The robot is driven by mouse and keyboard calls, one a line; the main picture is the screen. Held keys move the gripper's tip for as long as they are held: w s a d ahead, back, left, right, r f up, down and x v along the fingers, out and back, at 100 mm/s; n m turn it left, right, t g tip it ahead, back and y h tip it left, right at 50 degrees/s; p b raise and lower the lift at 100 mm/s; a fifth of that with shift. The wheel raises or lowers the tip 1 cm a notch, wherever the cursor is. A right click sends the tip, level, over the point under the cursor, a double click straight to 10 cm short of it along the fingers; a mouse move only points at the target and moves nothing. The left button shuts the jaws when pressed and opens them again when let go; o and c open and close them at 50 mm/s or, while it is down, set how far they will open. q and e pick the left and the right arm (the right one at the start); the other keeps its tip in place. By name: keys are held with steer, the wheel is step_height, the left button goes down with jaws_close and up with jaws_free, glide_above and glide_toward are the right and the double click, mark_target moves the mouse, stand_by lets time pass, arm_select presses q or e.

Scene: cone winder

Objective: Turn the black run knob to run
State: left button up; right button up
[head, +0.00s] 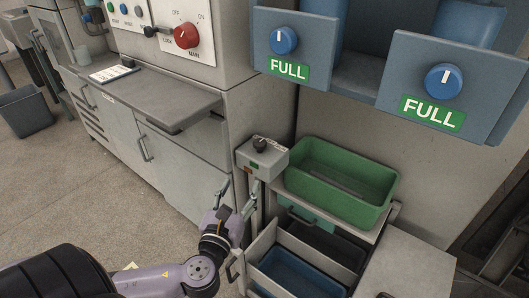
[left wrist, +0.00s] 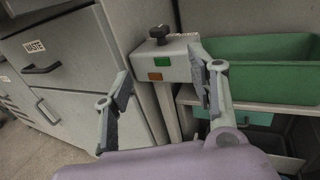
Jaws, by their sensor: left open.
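The black run knob (head: 260,143) sits on top of a small light-grey control box (head: 268,163) on a post. The left wrist view shows the knob (left wrist: 158,32) and, on the box's front, a green and an orange patch (left wrist: 162,69). My left gripper (head: 238,187) is open and empty, below and to the left of the box in the head view. In the left wrist view its two fingers (left wrist: 160,78) are spread, with the box beyond and between them. The knob appears clear of both fingers. My right gripper is not in view.
A green bin (head: 345,178) stands right beside the box, above an open drawer with a blue tray (head: 297,272). Behind are grey cabinets with a shelf (head: 150,97) and a red main switch (head: 187,36). Blue knobs (head: 443,80) marked FULL overhang at upper right.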

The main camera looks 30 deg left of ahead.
mark_target(258, 147)
arm_select(q)
steer(key=x, duration=0.8)
steer(key=b+x, duration=0.1)
steer(key=x, duration=0.8)
steer(key=shift+w+r, duration=0.15)
steer(key=shift+r, duration=0.1)
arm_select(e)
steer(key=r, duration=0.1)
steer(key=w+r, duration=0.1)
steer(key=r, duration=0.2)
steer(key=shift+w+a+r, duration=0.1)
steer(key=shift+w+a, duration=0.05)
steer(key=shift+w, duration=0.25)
arm_select(q)
steer(key=shift+c, duration=0.2)
steer(key=c, duration=1.1)
